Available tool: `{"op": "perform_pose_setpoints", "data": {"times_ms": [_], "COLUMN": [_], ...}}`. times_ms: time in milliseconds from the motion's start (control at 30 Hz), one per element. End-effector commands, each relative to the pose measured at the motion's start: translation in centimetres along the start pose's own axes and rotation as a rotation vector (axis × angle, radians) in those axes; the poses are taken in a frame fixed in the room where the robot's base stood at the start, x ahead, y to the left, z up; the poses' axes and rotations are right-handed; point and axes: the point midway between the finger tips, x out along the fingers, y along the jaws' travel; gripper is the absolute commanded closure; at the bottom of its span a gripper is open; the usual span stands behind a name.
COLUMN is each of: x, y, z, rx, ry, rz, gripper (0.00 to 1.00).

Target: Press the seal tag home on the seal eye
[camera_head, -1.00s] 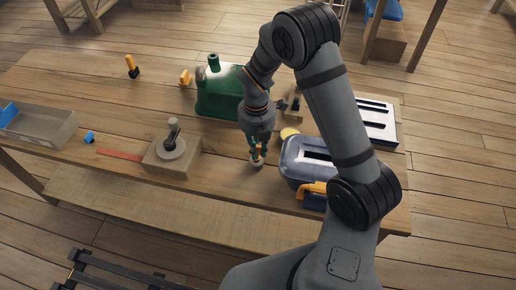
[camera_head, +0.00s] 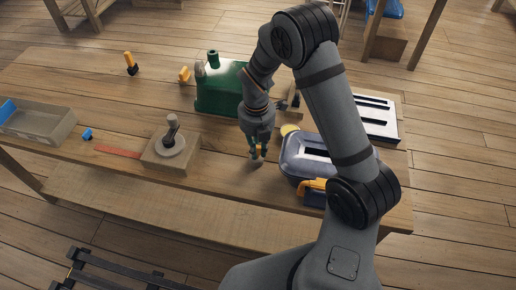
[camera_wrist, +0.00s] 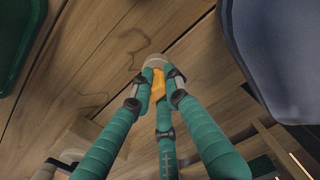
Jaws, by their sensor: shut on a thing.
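My gripper (camera_head: 257,151) hangs over the bench, just left of the blue-grey bin. In the wrist view its green fingers (camera_wrist: 158,82) are shut around a small orange piece (camera_wrist: 158,86). This may be the seal tag; its shape is mostly hidden by the fingers. A pale grey round part (camera_wrist: 155,60) shows just beyond the fingertips; I cannot tell if it belongs to the piece. The blue-grey bin (camera_head: 293,168) has an orange latch-like part (camera_head: 313,184) at its front. I cannot make out the seal eye in either view.
A green container (camera_head: 217,92) stands behind my gripper. A wooden block (camera_head: 184,160) with a grey knob (camera_head: 172,130) is to the left. Bench front between block and bin is clear.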

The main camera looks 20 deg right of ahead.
Motion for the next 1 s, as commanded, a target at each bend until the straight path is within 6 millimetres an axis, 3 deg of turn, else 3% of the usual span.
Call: {"op": "perform_pose_setpoints", "data": {"times_ms": [533,567,900,1000], "x": [1.5,1.4,1.4,1.4], "y": [0.0,0.0,0.0,0.0], "z": [0.0,0.0,0.0,-0.1], "rx": [0.0,0.0,0.0,0.0], "ry": [0.0,0.0,0.001,0.001], "rz": [0.0,0.0,0.0,-0.001], "gripper": [1.0,0.84,0.64,0.63]}}
